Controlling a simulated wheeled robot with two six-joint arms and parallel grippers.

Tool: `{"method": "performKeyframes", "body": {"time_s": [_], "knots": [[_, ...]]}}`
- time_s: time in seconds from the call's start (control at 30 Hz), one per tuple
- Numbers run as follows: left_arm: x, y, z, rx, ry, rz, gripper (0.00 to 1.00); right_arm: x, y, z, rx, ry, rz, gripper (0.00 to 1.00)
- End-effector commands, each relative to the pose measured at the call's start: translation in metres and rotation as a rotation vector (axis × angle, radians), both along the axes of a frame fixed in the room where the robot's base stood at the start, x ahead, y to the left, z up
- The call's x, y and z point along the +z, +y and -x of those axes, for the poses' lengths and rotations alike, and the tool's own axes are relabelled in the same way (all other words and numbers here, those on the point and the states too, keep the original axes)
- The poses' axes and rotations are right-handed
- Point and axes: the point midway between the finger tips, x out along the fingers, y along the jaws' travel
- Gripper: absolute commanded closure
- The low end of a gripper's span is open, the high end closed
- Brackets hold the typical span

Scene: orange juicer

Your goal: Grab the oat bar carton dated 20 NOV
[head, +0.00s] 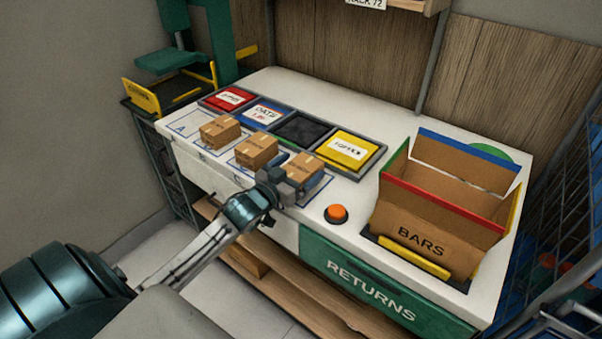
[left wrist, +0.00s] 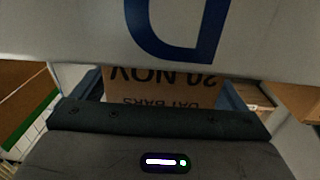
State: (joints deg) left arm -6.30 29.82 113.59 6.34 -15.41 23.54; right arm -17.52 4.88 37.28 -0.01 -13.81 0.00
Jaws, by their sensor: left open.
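Three small brown cartons stand in a row on the white counter: a left carton (head: 220,131), a middle carton (head: 257,150) and a right carton (head: 304,167). Their print is too small to read in the head view. My left gripper (head: 289,179) is at the right carton and partly hides it. In the left wrist view, a carton (left wrist: 160,84) with upside-down "20 NOV" and "OAT BARS" print shows between the open fingers of the left gripper (left wrist: 160,95). I cannot tell whether they touch it.
Behind the cartons is a row of coloured bins, with a yellow bin (head: 348,149) nearest the gripper. An orange button (head: 336,213) and a large box marked BARS (head: 420,240) are to the right. A blue letter D (left wrist: 175,25) is on a white surface.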

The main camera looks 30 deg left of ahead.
Motion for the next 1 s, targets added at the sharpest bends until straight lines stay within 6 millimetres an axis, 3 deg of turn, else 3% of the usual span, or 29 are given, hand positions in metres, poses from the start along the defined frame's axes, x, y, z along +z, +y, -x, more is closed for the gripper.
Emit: {"method": "performKeyframes", "body": {"time_s": [0.13, 0.4, 0.67, 1.0], "knots": [[-0.0001, -0.0012, -0.0098, 0.000, 0.000, 0.000, 0.06, -0.0009, 0.0001, -0.0004, 0.000, 0.000, 0.000, 0.64], [-0.0005, -0.0015, -0.0110, -0.001, 0.001, 0.000, 0.06, -0.0011, 0.0035, -0.0007, -0.002, 0.000, -0.004, 0.64], [-0.0004, -0.0015, -0.0108, -0.001, 0.001, 0.000, 0.57, -0.0015, 0.0088, -0.0006, -0.003, 0.000, -0.009, 0.64], [0.0030, -0.0016, -0.0109, -0.002, -0.001, -0.002, 0.60, -0.0019, 0.0066, -0.0009, -0.002, 0.000, -0.007, 0.64]]}}
